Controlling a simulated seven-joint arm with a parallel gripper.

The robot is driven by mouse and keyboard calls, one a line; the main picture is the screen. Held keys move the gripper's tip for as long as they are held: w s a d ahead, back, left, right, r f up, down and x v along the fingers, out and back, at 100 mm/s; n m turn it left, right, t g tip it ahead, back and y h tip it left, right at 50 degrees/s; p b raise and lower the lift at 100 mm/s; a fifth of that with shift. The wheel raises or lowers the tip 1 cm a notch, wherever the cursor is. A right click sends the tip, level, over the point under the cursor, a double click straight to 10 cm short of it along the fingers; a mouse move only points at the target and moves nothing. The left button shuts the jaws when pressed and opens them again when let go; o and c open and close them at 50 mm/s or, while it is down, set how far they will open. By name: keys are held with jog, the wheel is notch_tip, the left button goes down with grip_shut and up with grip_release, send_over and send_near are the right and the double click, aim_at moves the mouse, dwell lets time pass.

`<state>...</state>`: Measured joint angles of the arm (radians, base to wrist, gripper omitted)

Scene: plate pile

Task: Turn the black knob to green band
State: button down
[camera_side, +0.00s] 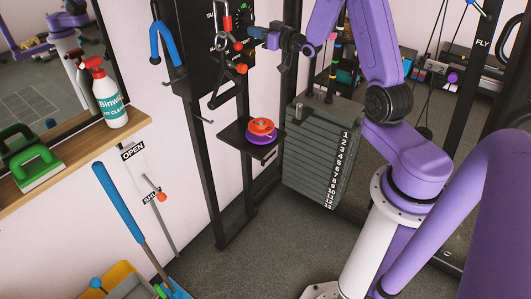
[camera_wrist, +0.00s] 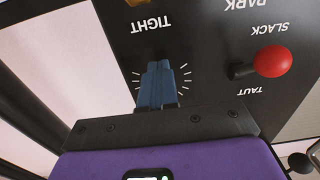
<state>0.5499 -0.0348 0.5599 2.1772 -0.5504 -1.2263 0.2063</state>
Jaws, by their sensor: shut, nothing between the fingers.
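In the side view my gripper (camera_side: 254,33) is at the dark panel (camera_side: 188,50) on the rack, pointing left at its face. In the wrist view the blue fingers of my gripper (camera_wrist: 158,68) are shut together in front of a ring of white tick marks (camera_wrist: 183,76) below the upside-down word TIGHT. I cannot make out the black knob; the fingers cover the middle of the tick ring. I cannot tell whether the fingertips touch the panel.
A red ball-ended lever (camera_wrist: 272,61) sits right of the fingers, by the words SLACK and TAUT. Below the panel hang a black handle (camera_side: 224,92) and a shelf (camera_side: 236,138) with orange and purple discs (camera_side: 262,131). A weight stack (camera_side: 318,150) stands right.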

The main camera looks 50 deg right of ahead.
jog(key=s, duration=0.6)
jog(key=shift+a, duration=0.1)
dwell(0.3)
jog(key=a+f+g, duration=0.3)
jog(key=a+g, duration=0.2)
jog(key=a, duration=0.4)
jog(key=s+a+f+n+g+y, duration=0.3)
jog(key=s+a+g, duration=0.4)
jog(key=s+a, duration=0.8)
jog(key=s+a+n+g+h, duration=0.1)
jog(key=s+n+g, duration=0.2)
jog(key=s, duration=0.7)
jog(key=s+a+r+n+g+h, duration=0.1)
jog(key=s+a+n+g, duration=0.1)
jog(key=s+n, duration=0.4)
jog(key=s, duration=0.4)
jog(key=shift+s+a+r+n+g+h, duration=0.15)
jog(key=shift+s+r+n+g+h, duration=0.15)
jog(key=shift+s+g, duration=0.1)
